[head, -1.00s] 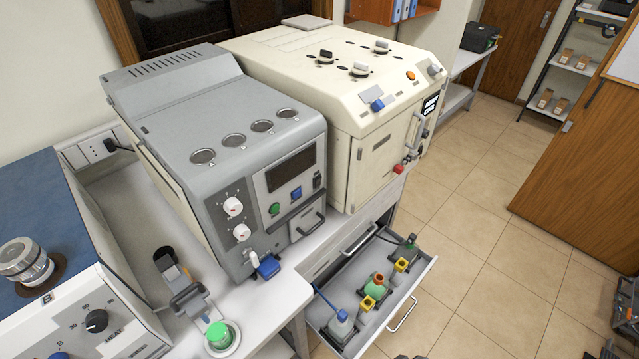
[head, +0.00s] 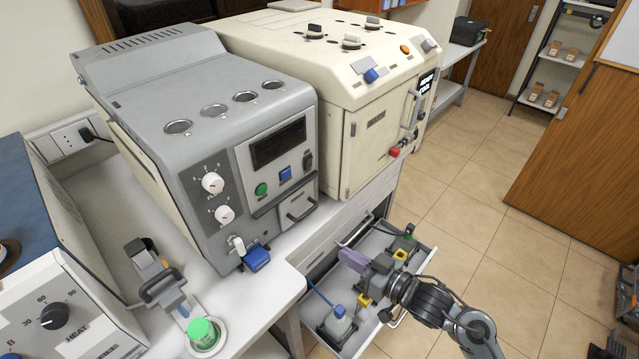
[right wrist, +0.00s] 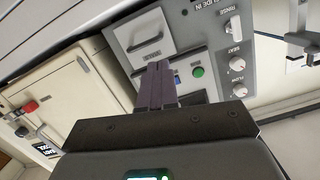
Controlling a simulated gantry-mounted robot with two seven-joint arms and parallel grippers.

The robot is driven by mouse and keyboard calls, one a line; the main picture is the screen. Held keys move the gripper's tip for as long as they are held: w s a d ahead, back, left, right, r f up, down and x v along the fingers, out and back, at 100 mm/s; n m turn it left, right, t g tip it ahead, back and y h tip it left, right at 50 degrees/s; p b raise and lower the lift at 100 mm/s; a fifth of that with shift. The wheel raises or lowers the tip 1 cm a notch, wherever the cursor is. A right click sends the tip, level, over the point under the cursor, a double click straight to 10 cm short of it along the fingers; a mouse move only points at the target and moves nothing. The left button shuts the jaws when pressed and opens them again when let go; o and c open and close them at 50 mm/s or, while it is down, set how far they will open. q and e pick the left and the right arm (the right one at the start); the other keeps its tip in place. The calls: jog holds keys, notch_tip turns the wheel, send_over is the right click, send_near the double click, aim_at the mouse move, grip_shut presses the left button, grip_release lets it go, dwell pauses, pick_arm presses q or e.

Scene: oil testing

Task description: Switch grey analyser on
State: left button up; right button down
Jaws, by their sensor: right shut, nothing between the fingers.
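The grey analyser (head: 205,120) stands on the white bench in the head view. Its front has a dark display (head: 278,143), a green button (head: 261,189), a blue button (head: 285,174), a dark switch (head: 308,161) and two white knobs. My right gripper (head: 342,256) is shut and empty, in front of the analyser's front and above the open drawer. In the right wrist view the shut fingers (right wrist: 157,68) point toward the front panel, which appears upside down. The green button (right wrist: 198,72) shows beside the fingers; they cover part of the panel. My left gripper is not in view.
The open drawer (head: 428,262) holds bottles with yellow and green parts. A cream machine (head: 375,140) stands right of the analyser. A blue-topped heater (head: 52,318) is at far left.

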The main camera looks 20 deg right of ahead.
pick_arm(q)
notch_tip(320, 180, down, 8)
jog(key=b, duration=0.6)
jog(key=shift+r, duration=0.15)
pick_arm(e)
jog(key=w+d+r+n+t+y, duration=0.1)
jog(key=w+d+r+n+t, duration=0.1)
jog(key=w+d+r, duration=0.4)
notch_tip(320, 180, up, 4)
jog(key=shift+w+d+f+t, duration=0.15)
jog(key=shift+w+d+t, duration=0.05)
jog(key=shift+w+t, duration=0.35)
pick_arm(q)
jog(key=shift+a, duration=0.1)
pick_arm(e)
jog(key=shift+w, duration=0.2)
jog(key=p, duration=0.3)
send_near(310, 159)
jog(key=x, duration=0.5)
jog(key=shift+w, duration=0.2)
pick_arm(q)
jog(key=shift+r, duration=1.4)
pick_arm(e)
jog(key=shift+w+a, duration=0.4)
jog(key=shift+w, duration=0.25)
